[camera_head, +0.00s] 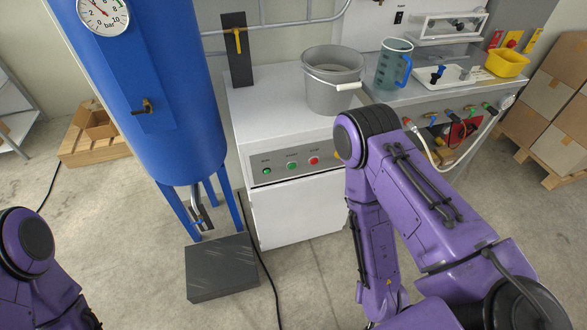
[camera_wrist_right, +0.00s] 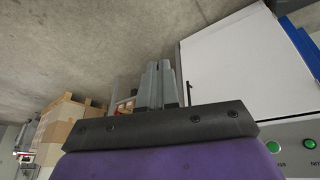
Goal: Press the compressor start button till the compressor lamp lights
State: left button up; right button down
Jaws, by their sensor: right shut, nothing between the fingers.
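The compressor's white cabinet (camera_head: 300,215) stands in the middle of the head view. On its grey front panel are a green lamp (camera_head: 266,171) at the left, a green start button (camera_head: 291,166) and a red button (camera_head: 314,160). I cannot tell whether the lamp is lit. The wrist view is upside down; the start button (camera_wrist_right: 273,147) and the lamp (camera_wrist_right: 309,144) show at its lower right edge. My right gripper (camera_wrist_right: 158,68) is shut and empty, apart from the panel and pointing away from the buttons. The head view hides it behind my right arm. My left gripper is out of view.
A blue tank (camera_head: 150,100) with a gauge stands left of the cabinet, a dark block (camera_head: 220,268) below it. A grey bucket (camera_head: 332,85) stands on the cabinet. A bench (camera_head: 400,97) with a blue jug (camera_head: 393,65) is at right. A black cable crosses the floor.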

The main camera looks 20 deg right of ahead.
jog(key=w+a+f+m+t+y+b, duration=0.1)
jog(key=w+a+f+t+b, duration=0.15)
jog(key=w+b, duration=0.6)
jog(key=w+a+f+m+t+b, duration=0.1)
jog(key=w+f+t+b, duration=0.3)
jog(key=w+b, duration=0.5)
jog(key=w+a+r+m+t+b, duration=0.2)
jog(key=w+r+m+t, duration=0.6)
jog(key=w+r+m, duration=0.2)
jog(key=shift+w+a+r+m, duration=0.2)
jog(key=shift+a+r+m, duration=0.1)
jog(key=shift+r, duration=0.55)
